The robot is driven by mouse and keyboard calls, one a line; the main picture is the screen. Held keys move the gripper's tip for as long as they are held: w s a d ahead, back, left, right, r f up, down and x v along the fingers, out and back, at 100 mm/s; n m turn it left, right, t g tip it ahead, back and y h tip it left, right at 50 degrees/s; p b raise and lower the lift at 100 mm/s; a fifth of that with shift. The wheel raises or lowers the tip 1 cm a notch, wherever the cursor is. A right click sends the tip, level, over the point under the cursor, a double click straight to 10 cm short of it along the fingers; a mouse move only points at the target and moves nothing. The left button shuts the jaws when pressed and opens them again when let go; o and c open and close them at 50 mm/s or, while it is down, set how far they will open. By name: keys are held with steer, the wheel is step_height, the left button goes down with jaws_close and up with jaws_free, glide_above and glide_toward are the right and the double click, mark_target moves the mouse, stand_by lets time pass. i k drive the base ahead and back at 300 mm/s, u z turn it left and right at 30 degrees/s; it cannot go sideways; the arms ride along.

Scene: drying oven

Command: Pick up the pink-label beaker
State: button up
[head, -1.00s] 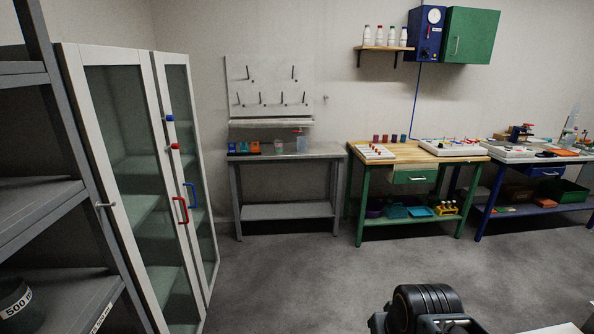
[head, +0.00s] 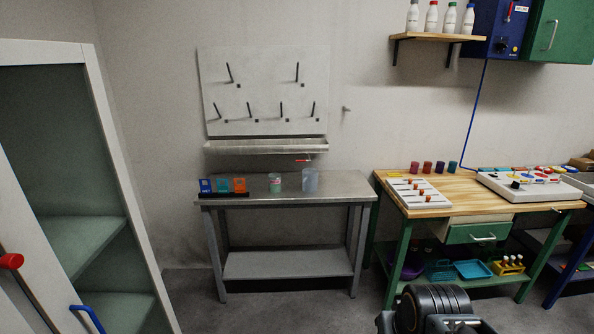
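A small clear beaker (head: 275,183) with a pinkish-red patch that looks like a label stands on the grey metal bench (head: 345,187). It is upright, right of the rack of coloured cards. A taller clear container (head: 310,180) stands just to its right, apart from it. A black ribbed part of my own arm shows at the bottom edge, far in front of the bench. The fingers of my gripper cannot be made out.
A rack with blue, teal and orange cards (head: 223,187) stands at the bench's left. A pegboard with a trough (head: 265,146) hangs above. A glass-door cabinet (head: 95,140) stands at the left. A wooden-topped green bench (head: 455,200) is at the right. Floor before the metal bench looks clear.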

mark_target(275, 183)
steer(key=i, duration=2.7)
steer(key=u, duration=3.2)
